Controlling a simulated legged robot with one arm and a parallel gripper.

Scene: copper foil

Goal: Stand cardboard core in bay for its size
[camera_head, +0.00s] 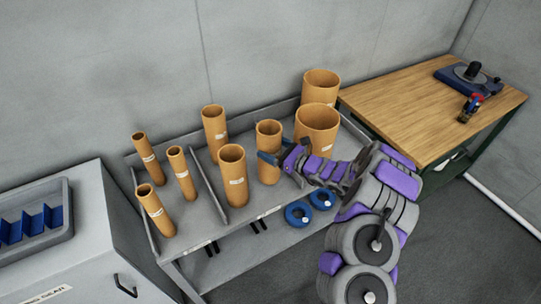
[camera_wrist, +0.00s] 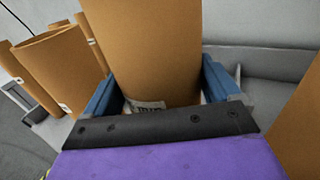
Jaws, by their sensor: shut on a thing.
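My gripper (camera_head: 274,157) is shut on a medium-width brown cardboard core (camera_head: 268,139). In the wrist view the core (camera_wrist: 155,50) fills the space between the blue fingers (camera_wrist: 160,90), with a white label low on its side. The core looks upright in the middle bay of the grey rack (camera_head: 205,188), beside two cores of like width (camera_head: 232,178) (camera_head: 213,127). Whether its base touches the rack floor is unclear. Three slim cores (camera_head: 155,212) stand in the left bay. Two wide cores (camera_head: 317,122) (camera_head: 321,84) stand in the right bay.
Low dividers separate the bays. Blue rings (camera_head: 298,214) show near the rack's front right. A wooden-topped table (camera_head: 420,105) stands at right with a blue device (camera_head: 468,75). A grey cabinet (camera_head: 75,255) with a tray (camera_head: 68,215) is at left.

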